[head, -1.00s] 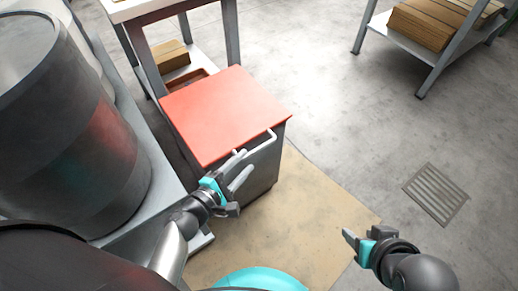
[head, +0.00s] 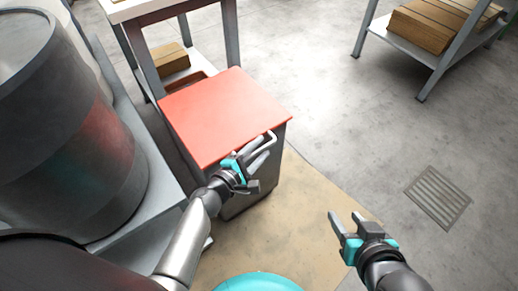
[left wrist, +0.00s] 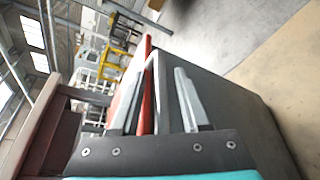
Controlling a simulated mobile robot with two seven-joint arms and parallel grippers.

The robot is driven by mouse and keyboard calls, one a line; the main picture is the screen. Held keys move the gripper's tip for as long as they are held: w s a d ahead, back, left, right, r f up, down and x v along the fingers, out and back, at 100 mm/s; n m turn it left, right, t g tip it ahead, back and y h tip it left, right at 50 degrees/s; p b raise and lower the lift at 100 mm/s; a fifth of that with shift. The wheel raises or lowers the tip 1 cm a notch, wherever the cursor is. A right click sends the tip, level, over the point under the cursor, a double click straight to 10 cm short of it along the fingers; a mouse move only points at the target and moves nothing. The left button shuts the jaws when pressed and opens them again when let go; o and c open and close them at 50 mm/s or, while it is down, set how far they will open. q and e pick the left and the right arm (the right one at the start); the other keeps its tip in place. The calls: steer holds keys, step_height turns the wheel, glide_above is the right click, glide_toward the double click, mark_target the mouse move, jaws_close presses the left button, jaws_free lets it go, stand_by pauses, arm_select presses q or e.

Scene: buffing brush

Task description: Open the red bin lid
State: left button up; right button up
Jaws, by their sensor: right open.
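The bin is a dark grey box (head: 262,184) with a flat red lid (head: 225,112), which lies closed on top. A pale bar handle (head: 272,136) sticks out at its front right side. My left gripper (head: 256,155) is at the bin's front edge, beside the handle and partly covering it. In the left wrist view its fingers (left wrist: 157,75) are apart, with the red lid's edge (left wrist: 148,92) showing between them. I cannot tell whether they touch the lid or handle. My right gripper (head: 347,216) is open and empty above the tan floor area, away from the bin.
A large dark drum (head: 65,130) stands on a grey platform (head: 150,225) left of the bin. A table with a lower shelf (head: 170,82) stands behind it. The floor right of the bin is clear.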

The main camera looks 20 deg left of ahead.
arm_select(q)
jaws_close()
stand_by(1.2)
